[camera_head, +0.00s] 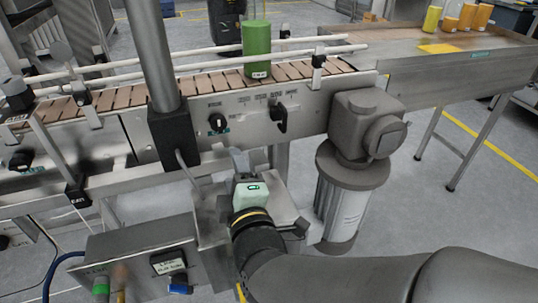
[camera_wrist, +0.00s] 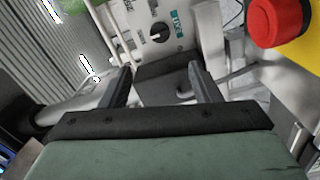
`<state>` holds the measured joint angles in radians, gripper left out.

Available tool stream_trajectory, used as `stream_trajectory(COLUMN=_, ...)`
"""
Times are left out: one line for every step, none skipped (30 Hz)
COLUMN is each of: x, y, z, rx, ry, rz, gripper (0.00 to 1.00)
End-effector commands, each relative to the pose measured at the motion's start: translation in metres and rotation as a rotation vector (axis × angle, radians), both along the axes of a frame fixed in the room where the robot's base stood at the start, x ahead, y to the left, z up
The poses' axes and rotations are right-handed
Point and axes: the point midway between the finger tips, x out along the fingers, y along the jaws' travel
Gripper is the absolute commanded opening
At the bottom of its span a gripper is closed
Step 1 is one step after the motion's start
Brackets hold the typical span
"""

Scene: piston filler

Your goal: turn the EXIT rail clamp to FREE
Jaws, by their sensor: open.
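My gripper (camera_head: 238,160) is in front of the conveyor's side panel, below its controls. In the wrist view my gripper (camera_wrist: 160,82) has its two dark fingers wide apart with nothing between them. A black rotary knob (camera_head: 218,122) with a teal label is on the panel, above and left of the gripper. A similar knob (camera_wrist: 158,32) shows beyond the fingertips in the wrist view. A black lever handle (camera_head: 278,117) sits right of the knob. A black clamp-like block (camera_head: 78,195) with a small label is at left. I cannot read which one is marked EXIT or FREE.
A green bottle (camera_head: 257,48) stands on the slatted conveyor (camera_head: 200,86) between guide rails. A grey motor (camera_head: 362,125) is at right. A control box (camera_head: 150,262) stands at lower left. A red button (camera_wrist: 277,20) on yellow is at the wrist view's upper right.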

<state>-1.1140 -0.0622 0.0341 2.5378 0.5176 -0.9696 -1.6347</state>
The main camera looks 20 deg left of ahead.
Motion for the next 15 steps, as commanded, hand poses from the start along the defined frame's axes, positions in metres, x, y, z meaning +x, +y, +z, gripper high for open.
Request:
stream_trajectory(x=-0.0022, y=-0.0023, z=-0.0058, rx=0.005, ry=-0.003, rz=0.001, gripper=0.57)
stream_trajectory(x=-0.0034, y=-0.0033, z=-0.0055, rx=0.005, ry=-0.002, rz=0.002, gripper=0.57)
stream_trajectory(x=-0.0050, y=-0.0045, z=-0.0047, rx=0.005, ry=-0.001, rz=0.003, gripper=0.57)
stream_trajectory(x=-0.0059, y=-0.0053, z=-0.0043, rx=0.004, ry=-0.002, rz=0.003, gripper=0.57)
stream_trajectory(x=-0.0068, y=-0.0059, z=-0.0040, rx=0.003, ry=0.000, rz=0.005, gripper=0.57)
stream_trajectory(x=-0.0079, y=-0.0067, z=-0.0031, rx=0.003, ry=0.001, rz=0.006, gripper=0.57)
stream_trajectory(x=-0.0085, y=-0.0072, z=-0.0025, rx=0.003, ry=0.000, rz=0.007, gripper=0.57)
stream_trajectory(x=-0.0090, y=-0.0074, z=-0.0021, rx=0.003, ry=0.000, rz=0.007, gripper=0.57)
stream_trajectory(x=-0.0095, y=-0.0077, z=-0.0016, rx=0.001, ry=0.000, rz=0.008, gripper=0.57)
stream_trajectory(x=-0.0098, y=-0.0078, z=-0.0012, rx=0.001, ry=0.001, rz=0.008, gripper=0.57)
stream_trajectory(x=-0.0100, y=-0.0079, z=-0.0008, rx=0.001, ry=0.001, rz=0.008, gripper=0.57)
stream_trajectory(x=-0.0100, y=-0.0080, z=-0.0004, rx=0.000, ry=0.001, rz=0.008, gripper=0.57)
stream_trajectory(x=-0.0101, y=-0.0080, z=-0.0001, rx=0.000, ry=0.001, rz=0.008, gripper=0.57)
stream_trajectory(x=-0.0100, y=-0.0080, z=0.0000, rx=0.000, ry=0.001, rz=0.008, gripper=0.57)
stream_trajectory(x=-0.0099, y=-0.0079, z=0.0002, rx=0.000, ry=0.001, rz=0.008, gripper=0.57)
